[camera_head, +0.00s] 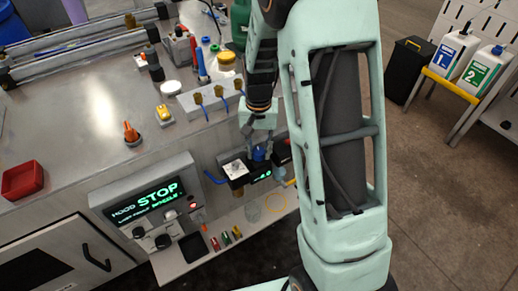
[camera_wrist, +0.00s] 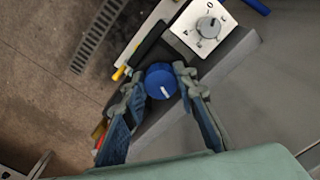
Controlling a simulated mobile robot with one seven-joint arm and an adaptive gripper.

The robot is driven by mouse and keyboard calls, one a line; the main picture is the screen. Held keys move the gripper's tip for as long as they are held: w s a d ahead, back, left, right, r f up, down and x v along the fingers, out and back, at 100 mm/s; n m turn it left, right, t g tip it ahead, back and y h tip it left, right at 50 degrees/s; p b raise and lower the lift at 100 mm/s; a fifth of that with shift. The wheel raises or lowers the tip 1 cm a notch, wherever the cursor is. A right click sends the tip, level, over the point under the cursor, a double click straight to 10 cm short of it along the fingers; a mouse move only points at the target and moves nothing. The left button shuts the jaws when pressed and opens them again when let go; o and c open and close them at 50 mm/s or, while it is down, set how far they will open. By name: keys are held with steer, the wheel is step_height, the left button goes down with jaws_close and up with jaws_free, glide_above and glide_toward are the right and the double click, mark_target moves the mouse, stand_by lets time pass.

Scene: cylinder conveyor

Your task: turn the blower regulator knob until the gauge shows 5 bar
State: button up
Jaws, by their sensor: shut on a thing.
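The blue regulator knob (camera_wrist: 161,82) with a white pointer line sits between my gripper's (camera_wrist: 160,84) two fingers in the wrist view. The fingers are shut on the knob, one on each side. In the head view, my gripper (camera_head: 258,138) reaches down from above to the blue knob (camera_head: 258,154), which is partly hidden by the fingers. The knob sits on a dark regulator box at the bench front. A small green lit display (camera_head: 263,176) shows on the front of this box. It is too small to read.
A white dial plate with a grey selector knob (camera_wrist: 208,27) lies beside the blue knob. A control panel (camera_head: 148,205) reading STOP is to the left. A lower shelf (camera_head: 228,232) holds small coloured items. Bottles (camera_head: 202,67) and brass-coloured fittings crowd the bench above.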

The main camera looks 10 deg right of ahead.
mark_target(258, 152)
steer(key=shift+m+p, duration=0.45)
steer(key=shift+m, duration=1.75)
steer(key=shift+w, duration=0.1)
steer(key=o, duration=0.9)
steer(key=shift+r, duration=0.1)
step_height(258, 152, up, 12)
steer(key=shift+f, duration=0.1)
steer(key=shift+a, duration=0.1)
